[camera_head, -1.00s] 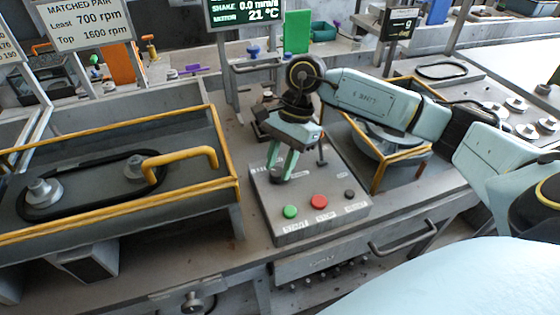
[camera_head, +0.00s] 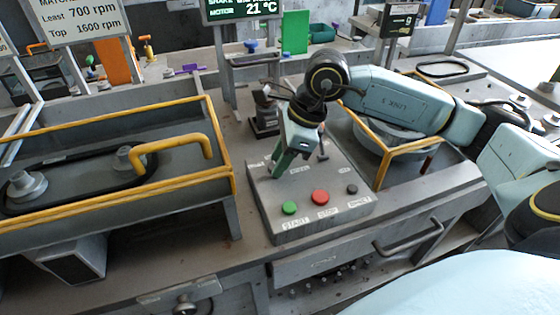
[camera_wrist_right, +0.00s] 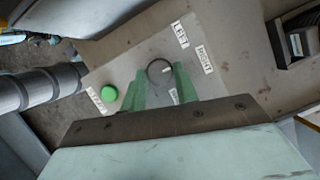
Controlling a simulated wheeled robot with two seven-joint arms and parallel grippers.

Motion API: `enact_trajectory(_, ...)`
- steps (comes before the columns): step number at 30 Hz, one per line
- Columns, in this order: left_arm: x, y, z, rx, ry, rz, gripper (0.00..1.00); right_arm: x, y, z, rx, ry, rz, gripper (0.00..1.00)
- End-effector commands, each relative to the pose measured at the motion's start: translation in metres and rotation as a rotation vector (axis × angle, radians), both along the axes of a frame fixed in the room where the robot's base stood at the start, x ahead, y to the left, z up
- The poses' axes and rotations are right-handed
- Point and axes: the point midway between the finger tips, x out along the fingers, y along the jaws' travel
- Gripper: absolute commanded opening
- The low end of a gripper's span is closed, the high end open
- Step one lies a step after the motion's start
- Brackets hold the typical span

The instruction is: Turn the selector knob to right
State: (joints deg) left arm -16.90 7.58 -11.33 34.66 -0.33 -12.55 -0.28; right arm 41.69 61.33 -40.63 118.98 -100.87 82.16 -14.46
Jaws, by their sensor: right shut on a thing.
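The grey control box (camera_head: 262,215) stands on the bench in the middle of the head view. My right gripper (camera_head: 279,172) points down at its far left part, and its green fingers hide the selector knob there. In the right wrist view the selector knob (camera_wrist_right: 160,72) is a round grey disc with a small pale mark on its right side. My right gripper (camera_wrist_right: 162,84) is shut on it, one finger on each side. LEFT (camera_wrist_right: 180,35) and RIGHT (camera_wrist_right: 204,60) labels sit up and right of the knob. My left gripper is not in view.
A green button (camera_head: 289,208), a red button (camera_head: 320,196) and a small dark button (camera_head: 352,188) are on the box front. A yellow-railed tray (camera_head: 232,172) stands to the left. A yellow-framed housing (camera_head: 384,165) is close on the right.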

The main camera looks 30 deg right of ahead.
Motion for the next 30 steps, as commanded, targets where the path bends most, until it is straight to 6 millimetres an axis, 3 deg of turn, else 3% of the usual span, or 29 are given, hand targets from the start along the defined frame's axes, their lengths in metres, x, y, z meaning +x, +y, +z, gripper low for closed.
enact_trajectory(12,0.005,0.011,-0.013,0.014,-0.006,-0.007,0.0,-0.001,0.001,0.0,-0.001,-0.002,-0.214,0.07)
enact_trajectory(30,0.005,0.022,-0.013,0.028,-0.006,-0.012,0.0,-0.001,0.001,0.001,-0.001,-0.001,-0.252,0.07)
